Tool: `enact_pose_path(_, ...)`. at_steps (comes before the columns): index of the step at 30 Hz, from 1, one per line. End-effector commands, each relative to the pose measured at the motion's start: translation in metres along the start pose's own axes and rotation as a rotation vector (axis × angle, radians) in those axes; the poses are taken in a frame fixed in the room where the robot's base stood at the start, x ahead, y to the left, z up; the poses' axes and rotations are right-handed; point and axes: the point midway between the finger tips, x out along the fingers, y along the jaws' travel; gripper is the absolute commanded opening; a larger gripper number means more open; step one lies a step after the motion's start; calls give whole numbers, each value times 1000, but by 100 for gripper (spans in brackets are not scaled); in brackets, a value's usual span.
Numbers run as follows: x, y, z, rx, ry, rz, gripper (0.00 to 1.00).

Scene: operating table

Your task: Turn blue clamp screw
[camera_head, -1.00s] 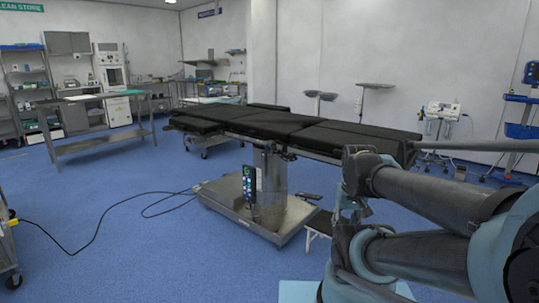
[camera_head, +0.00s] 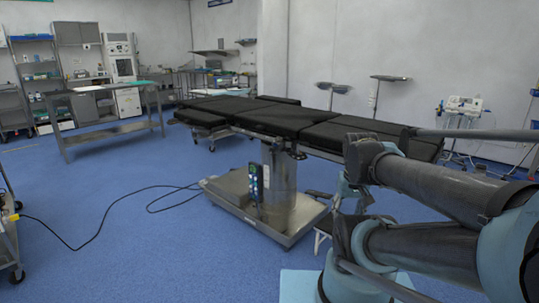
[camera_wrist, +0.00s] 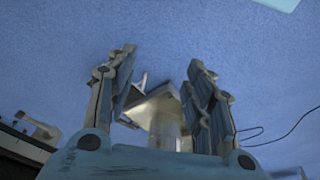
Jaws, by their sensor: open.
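The operating table (camera_head: 345,133) with black pads stands ahead, on a metal column and a wide base (camera_head: 240,200). No blue clamp screw can be made out in either view. My gripper (camera_wrist: 160,75) is open in the wrist view, with its two fingers apart and nothing between them that it touches. Beyond the fingers the wrist view shows blue floor and a metal base with a column (camera_wrist: 168,128), apart from the gripper. In the head view my arm fills the right side, in front of the table's right end, and hides part of it.
A dark cable (camera_head: 95,235) runs over the blue floor at the left. A steel side table (camera_head: 110,132) stands at the back left. A cart (camera_head: 8,235) is at the left edge. Medical equipment (camera_head: 463,115) stands at the back right. Floor left of the table base is mostly clear.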

Motion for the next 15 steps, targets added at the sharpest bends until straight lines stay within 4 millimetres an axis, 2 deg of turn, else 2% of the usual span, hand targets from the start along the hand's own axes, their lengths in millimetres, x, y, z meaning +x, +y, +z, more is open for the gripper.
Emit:
enact_pose_path(5, -13, 9, -31, 26, -4, 79, 48)
enact_pose_path(15, -32, 18, -115, 102, 40, 274, 48)
